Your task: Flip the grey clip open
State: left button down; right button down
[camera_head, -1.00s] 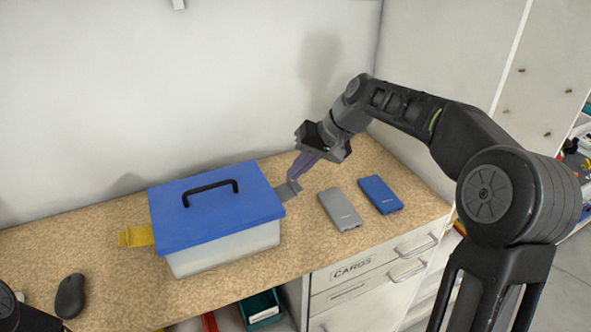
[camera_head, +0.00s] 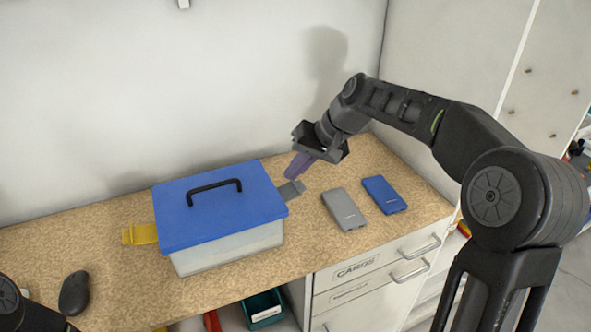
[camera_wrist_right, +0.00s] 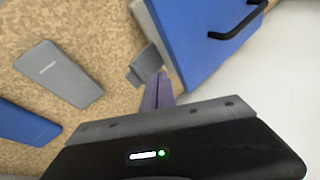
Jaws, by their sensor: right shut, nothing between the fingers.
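The box (camera_head: 225,247) has a clear body and a blue lid (camera_head: 205,222) with a black handle, and stands on the worktop. The grey clip (camera_head: 291,189) sticks outward from the lid's right end; it also shows in the right wrist view (camera_wrist_right: 147,66). My right gripper (camera_head: 292,174) is shut and empty, its purple fingers pointing down just above and behind the clip. In the right wrist view the fingertips (camera_wrist_right: 158,82) overlap the clip's edge; I cannot tell whether they touch it. My left gripper is out of view.
A yellow clip (camera_head: 141,235) sticks out at the box's left end. A grey flat case (camera_head: 344,209) and a blue one (camera_head: 384,195) lie right of the box. A dark mouse (camera_head: 74,293) lies at front left. The wall (camera_head: 130,90) stands close behind.

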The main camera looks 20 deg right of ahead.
aim_at(292, 193)
jog(key=d+v, duration=0.1)
jog(key=v, duration=1)
jog(key=shift+w+d, duration=0.2)
jog(key=shift+d, duration=0.25)
